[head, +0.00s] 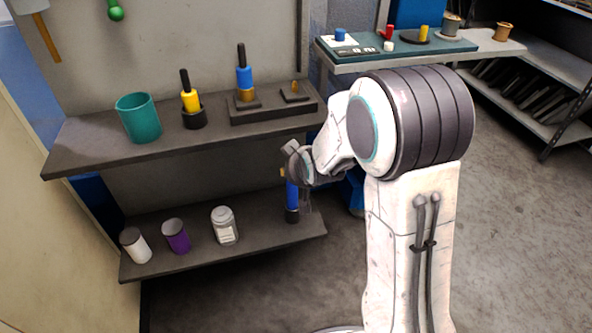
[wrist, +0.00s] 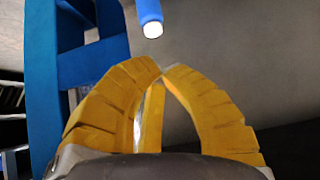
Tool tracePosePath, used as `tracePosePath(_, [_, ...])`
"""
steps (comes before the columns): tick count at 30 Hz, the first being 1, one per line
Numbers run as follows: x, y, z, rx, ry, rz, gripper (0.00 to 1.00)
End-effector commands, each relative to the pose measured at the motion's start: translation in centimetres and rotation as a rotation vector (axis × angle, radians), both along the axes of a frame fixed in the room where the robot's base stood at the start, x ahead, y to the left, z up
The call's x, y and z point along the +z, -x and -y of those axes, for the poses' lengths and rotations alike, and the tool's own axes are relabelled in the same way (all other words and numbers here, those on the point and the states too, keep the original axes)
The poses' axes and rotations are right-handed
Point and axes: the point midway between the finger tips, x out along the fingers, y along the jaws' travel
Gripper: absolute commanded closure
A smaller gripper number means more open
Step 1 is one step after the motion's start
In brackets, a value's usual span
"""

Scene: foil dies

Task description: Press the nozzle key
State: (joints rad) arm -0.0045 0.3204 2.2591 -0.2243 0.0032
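My gripper (wrist: 162,70) shows two yellow ribbed fingers in the wrist view, their tips together with nothing visible between them. In the head view my gripper (head: 292,168) is small and partly hidden, in front of the shelf unit near its right end. A blue cylinder with a bright white end (wrist: 150,14) is just beyond the fingertips in the wrist view, apart from them. In the head view a blue piece with a black lower end (head: 292,195) shows just below my gripper. I cannot make out a part that is clearly the nozzle key.
The upper shelf (head: 85,150) holds a teal cup (head: 139,118), a yellow tool (head: 190,102) and a blue tool (head: 244,78). The lower shelf (head: 190,255) holds a white jar (head: 224,226), a purple can (head: 177,236) and a white can (head: 135,245). Floor at right is clear.

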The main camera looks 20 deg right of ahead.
Motion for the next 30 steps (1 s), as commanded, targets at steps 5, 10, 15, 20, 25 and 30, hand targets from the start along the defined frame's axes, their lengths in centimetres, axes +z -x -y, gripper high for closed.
tracePosePath(5, [-2.3, -2.0, 0.0, 0.0, 0.0, -0.003, 1.0])
tracePosePath(10, [-3.9, -3.5, 0.0, 0.0, 0.0, -0.003, 1.0])
tracePosePath(15, [-4.9, -4.7, 0.0, 0.0, 0.0, -0.001, 1.0])
tracePosePath(20, [-5.4, -5.3, 0.0, 0.0, 0.0, -0.001, 1.0])
tracePosePath(25, [-5.5, -5.4, 0.0, 0.0, 0.0, -0.001, 1.0])
tracePosePath(30, [-5.5, -5.4, 0.0, 0.0, 0.0, -0.001, 1.0])
